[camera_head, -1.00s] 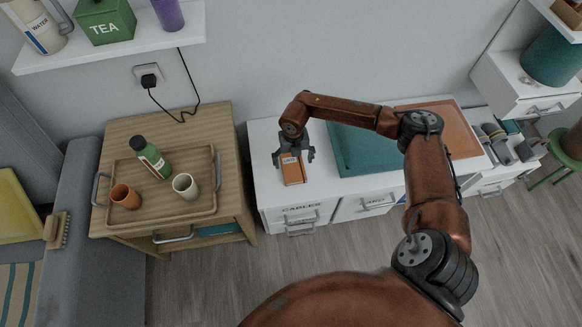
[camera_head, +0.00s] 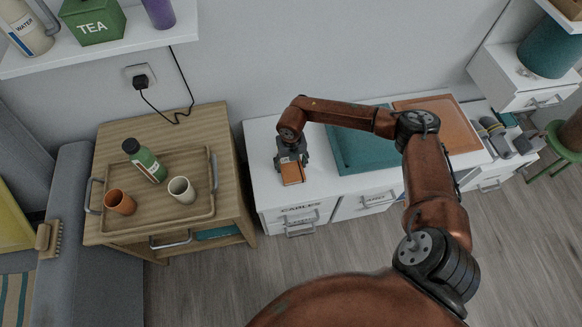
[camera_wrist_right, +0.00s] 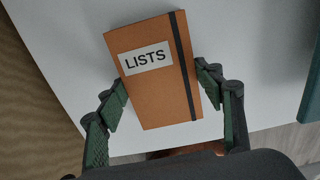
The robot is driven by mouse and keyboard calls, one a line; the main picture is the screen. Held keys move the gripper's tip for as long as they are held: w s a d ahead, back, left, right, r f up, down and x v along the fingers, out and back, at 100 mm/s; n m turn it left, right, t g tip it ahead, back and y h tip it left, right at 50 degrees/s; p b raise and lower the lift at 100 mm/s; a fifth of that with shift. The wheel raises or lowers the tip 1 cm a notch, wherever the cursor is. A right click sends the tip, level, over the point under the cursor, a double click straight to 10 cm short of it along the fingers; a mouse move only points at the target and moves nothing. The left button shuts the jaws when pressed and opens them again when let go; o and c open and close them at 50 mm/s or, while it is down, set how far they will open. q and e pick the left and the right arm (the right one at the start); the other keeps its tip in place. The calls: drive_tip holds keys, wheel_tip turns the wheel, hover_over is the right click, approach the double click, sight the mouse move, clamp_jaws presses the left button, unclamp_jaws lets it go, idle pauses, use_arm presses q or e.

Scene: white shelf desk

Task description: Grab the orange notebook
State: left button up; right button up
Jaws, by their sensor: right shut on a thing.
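The orange notebook (camera_head: 292,175) lies on the white desk near its left end. In the right wrist view the notebook (camera_wrist_right: 158,100) shows a white "LISTS" label and a dark elastic band along its right side. My right gripper (camera_head: 291,160) is down over it, with one finger on each side, shut on its long edges. The wrist view shows the two fingers (camera_wrist_right: 164,84) against the notebook's left and right sides. The gripper hides the notebook's back part in the head view. My left gripper is not in view.
A teal mat (camera_head: 362,152) and an orange-brown board (camera_head: 440,118) lie right of the notebook. A wooden cabinet on the left bears a tray (camera_head: 160,218) with a green bottle (camera_head: 145,160) and two cups. Drawers front the desk (camera_head: 262,160).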

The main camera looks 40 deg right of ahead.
drive_tip(key=c, duration=0.5)
drive_tip(key=shift+r, duration=0.1)
